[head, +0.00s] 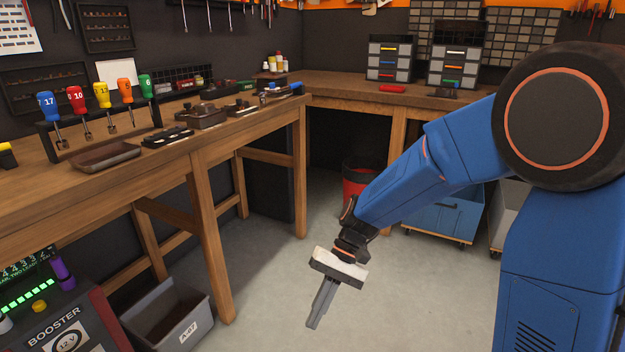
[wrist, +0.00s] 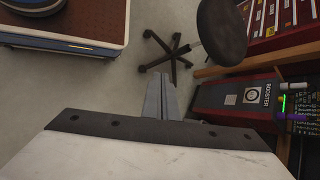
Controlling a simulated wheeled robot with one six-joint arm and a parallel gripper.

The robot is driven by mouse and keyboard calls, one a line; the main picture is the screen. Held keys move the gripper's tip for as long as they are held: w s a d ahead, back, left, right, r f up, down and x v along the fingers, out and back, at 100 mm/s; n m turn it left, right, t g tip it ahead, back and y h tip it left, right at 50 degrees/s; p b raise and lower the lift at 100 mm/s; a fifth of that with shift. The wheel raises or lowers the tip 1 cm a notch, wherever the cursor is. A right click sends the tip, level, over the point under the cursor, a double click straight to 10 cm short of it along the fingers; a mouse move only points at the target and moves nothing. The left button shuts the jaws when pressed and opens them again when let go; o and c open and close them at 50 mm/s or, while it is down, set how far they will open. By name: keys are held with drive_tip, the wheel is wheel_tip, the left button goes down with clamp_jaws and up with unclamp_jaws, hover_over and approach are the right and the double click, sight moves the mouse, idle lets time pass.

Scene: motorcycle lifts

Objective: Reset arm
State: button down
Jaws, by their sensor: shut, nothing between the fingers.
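My blue arm reaches in from the right in the head view, and my gripper (head: 318,309) points down and left over the open floor. Its fingers lie together with nothing between them. In the wrist view my gripper (wrist: 162,90) also shows closed and empty, with floor beyond it. No object touches it.
A wooden workbench (head: 245,117) runs along the left and back, holding upright coloured-handled screwdrivers and trays. A grey bin (head: 170,318) and a red booster (head: 70,330) stand low at left. A red bucket (head: 358,178) stands behind my arm. A stool (wrist: 221,30) shows in the wrist view.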

drive_tip(key=s+d+r+t+h, duration=0.1)
drive_tip(key=s+d+r+t, duration=0.2)
drive_tip(key=d, duration=0.6)
drive_tip(key=s+d+r+t+h, duration=0.2)
drive_tip(key=s+d+r+t, duration=0.2)
drive_tip(key=d, duration=0.5)
drive_tip(key=s+d+r+t+h, duration=0.2)
drive_tip(key=s+d+r+t, duration=0.2)
drive_tip(key=d, duration=0.6)
drive_tip(key=shift+v, duration=0.85)
